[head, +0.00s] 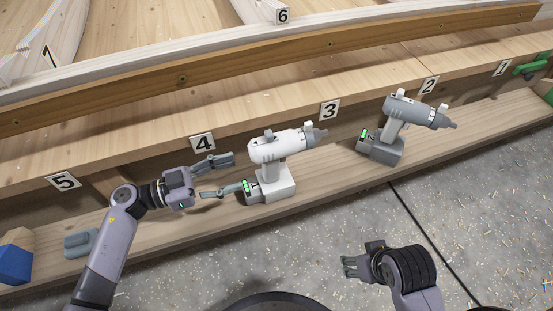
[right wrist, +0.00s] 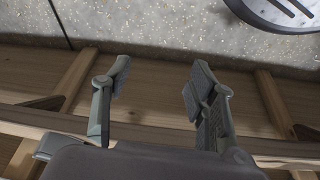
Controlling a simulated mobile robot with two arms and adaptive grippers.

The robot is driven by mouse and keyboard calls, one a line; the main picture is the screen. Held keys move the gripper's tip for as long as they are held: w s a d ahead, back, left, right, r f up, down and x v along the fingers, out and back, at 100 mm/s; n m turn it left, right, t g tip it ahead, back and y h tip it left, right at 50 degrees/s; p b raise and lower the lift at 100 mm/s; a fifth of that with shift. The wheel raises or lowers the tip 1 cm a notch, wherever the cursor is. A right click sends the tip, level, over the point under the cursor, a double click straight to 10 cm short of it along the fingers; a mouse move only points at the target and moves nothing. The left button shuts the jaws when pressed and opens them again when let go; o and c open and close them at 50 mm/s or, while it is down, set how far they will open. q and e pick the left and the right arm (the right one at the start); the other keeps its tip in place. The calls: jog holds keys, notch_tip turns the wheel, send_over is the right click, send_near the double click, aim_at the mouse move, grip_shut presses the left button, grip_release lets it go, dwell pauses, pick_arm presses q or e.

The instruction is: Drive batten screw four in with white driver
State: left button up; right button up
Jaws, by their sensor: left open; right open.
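The white driver (head: 283,148) stands upright on the lower wooden ledge under labels 4 and 3, nose to the right, a green light on its base. My left gripper (head: 236,172) is open just left of its handle; the lower fingertip overlaps the driver's base in the picture, and contact is unclear. The brown batten (head: 265,62) runs along the bench above, with small dark screw spots (head: 182,78) on it; I cannot tell which is screw four. My right gripper (head: 348,266) is open and empty over the floor; its spread fingers show in the right wrist view (right wrist: 157,82).
A grey driver (head: 412,107) stands on the ledge (head: 335,172) to the right. A blue block (head: 15,263) and a grey object (head: 80,243) lie at the left end. Green tools (head: 530,65) sit at the far right. The concrete floor (head: 330,225) in front is clear apart from shavings.

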aim_at(262, 167)
pick_arm(q)
jog(key=x, duration=0.5)
jog(key=shift+w+d+b, duration=0.1)
jog(key=shift+b, duration=0.25)
jog(key=shift+w+d, duration=0.15)
jog(key=shift+d, duration=0.4)
jog(key=x, duration=0.1)
jog(key=b+x, duration=0.1)
jog(key=x, duration=0.2)
jog(key=shift+d+f+b, duration=0.2)
jog(key=shift+f+b, duration=0.1)
jog(key=shift+f, duration=0.05)
jog(key=shift+d, duration=0.45)
pick_arm(e)
jog(key=shift+w+f+t, duration=0.1)
jog(key=shift+w+t, duration=0.1)
jog(key=shift+t, duration=0.1)
pick_arm(q)
jog(key=shift+c, duration=0.4)
grip_shut()
jog(key=shift+w+r, duration=0.1)
jog(key=shift+r, duration=0.1)
